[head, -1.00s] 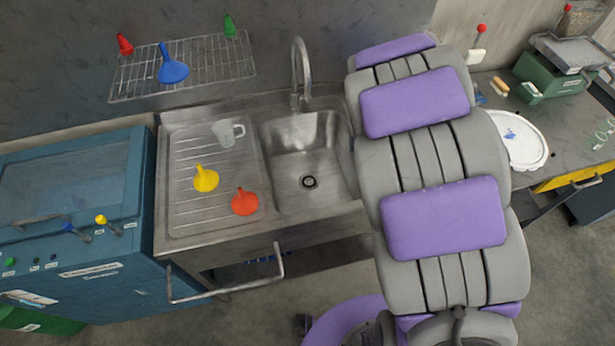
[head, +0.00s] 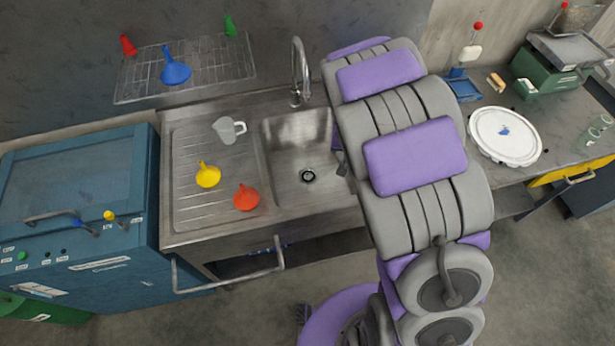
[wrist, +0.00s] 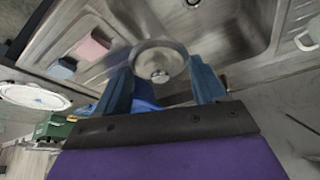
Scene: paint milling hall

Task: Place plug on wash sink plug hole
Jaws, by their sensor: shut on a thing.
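The plug (wrist: 160,56), a round metal disc with a small knob, is between the blue fingers of my gripper (wrist: 163,66) in the wrist view. The gripper is shut on it. In the head view, my arm hides the plug and most of the gripper; a dark tip (head: 341,165) shows by the sink's right edge. The steel wash sink (head: 290,150) has a dark round plug hole (head: 308,176) in its basin floor, uncovered. Part of the hole shows at the wrist view's top edge (wrist: 193,2), beyond the plug and apart from it.
The tap (head: 300,72) stands behind the basin. A yellow funnel (head: 208,176), red funnel (head: 246,198) and clear jug (head: 228,130) stand on the drainboard to the left. A white lid (head: 505,136) lies on the right bench. Pink (wrist: 92,45) and blue (wrist: 62,68) blocks lie near the sink.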

